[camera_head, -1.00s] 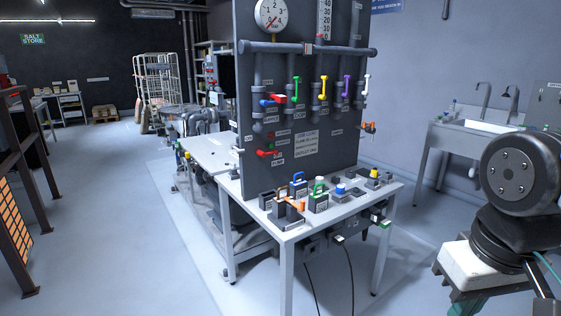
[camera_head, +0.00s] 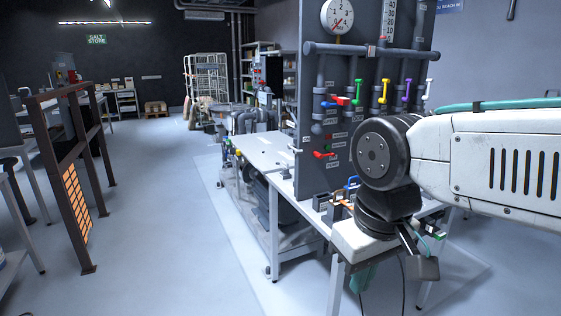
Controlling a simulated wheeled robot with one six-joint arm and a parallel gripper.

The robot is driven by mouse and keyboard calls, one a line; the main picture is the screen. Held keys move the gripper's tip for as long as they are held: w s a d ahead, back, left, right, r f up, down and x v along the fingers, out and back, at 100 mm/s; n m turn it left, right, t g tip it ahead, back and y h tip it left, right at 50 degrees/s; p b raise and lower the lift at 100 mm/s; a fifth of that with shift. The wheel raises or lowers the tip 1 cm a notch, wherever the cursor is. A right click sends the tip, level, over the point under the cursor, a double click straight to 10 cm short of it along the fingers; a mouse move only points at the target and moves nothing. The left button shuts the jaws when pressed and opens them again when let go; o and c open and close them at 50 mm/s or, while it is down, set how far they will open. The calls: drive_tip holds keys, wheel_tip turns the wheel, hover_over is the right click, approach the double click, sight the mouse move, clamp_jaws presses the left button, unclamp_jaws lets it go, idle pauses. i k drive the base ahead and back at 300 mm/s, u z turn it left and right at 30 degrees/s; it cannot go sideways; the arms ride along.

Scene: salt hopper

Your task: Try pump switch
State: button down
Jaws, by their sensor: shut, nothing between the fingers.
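My gripper (camera_head: 364,279), with teal parts, hangs under my white wrist in front of the bench's near end. It is shut and empty, to the right of and below the red lever, and apart from it. My arm hides the panel's lower right.
The bench (camera_head: 285,160) has a bare top on its left; small coloured fittings on its near end are partly hidden by my wrist. A pressure gauge (camera_head: 338,14) and coloured valve handles are on the panel. A brown rack (camera_head: 70,170) stands left. The floor between is clear.

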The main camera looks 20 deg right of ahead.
sight(319, 155)
drive_tip(key=u, duration=0.15)
drive_tip(key=i, duration=1.25)
drive_tip(key=z, duration=0.8)
